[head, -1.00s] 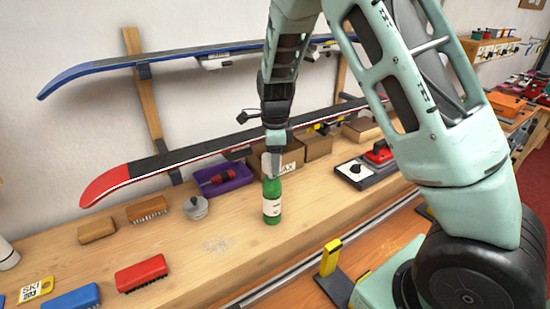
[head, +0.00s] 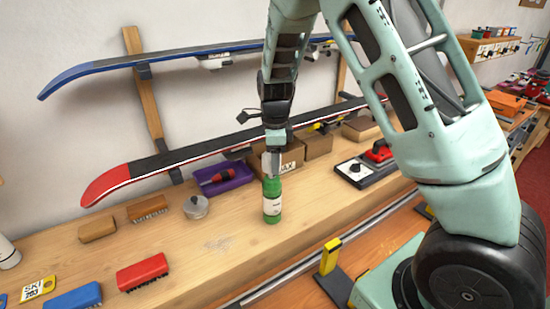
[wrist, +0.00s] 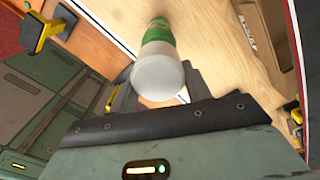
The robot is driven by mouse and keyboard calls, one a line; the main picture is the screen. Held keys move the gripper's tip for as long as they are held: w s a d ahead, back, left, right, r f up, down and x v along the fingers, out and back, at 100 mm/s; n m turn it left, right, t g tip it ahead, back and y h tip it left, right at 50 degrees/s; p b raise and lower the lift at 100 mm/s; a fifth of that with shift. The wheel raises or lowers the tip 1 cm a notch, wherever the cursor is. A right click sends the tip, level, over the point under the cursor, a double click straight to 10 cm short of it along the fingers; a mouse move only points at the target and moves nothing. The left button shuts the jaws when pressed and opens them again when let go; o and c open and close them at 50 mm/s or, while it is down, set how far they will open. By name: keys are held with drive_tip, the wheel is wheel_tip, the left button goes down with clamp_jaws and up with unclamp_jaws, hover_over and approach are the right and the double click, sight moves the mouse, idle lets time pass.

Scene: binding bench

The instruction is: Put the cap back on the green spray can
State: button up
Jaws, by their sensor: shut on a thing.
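The green spray can (head: 272,208), with a pale label, stands upright on the wooden bench. My gripper (head: 273,163) points down right above the can, shut on a whitish cap (head: 266,164). In the wrist view the round cap (wrist: 158,80) sits between the fingers of my gripper (wrist: 160,92). The green can (wrist: 158,40) shows just beyond the cap, roughly in line with it. Cap and can top look very close or touching; the fingers partly hide the join, and I cannot tell whether the cap is seated.
A purple tray (head: 238,178) with a red tool and a round grey tin (head: 195,208) stand left of the can. Brushes lie further left, including a red one (head: 142,272). Cardboard boxes (head: 317,145) stand behind. The bench front of the can is clear.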

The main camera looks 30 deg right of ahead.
drive_tip(key=shift+f+b, duration=0.55)
drive_tip(key=shift+f, duration=0.9)
idle(1.0)
drive_tip(key=shift+p, duration=0.45)
idle(1.0)
drive_tip(key=shift+f, duration=0.55)
idle(1.2)
drive_tip(key=o, duration=1.2)
drive_tip(key=shift+r+p, duration=2.8)
drive_tip(key=shift+r, duration=0.25)
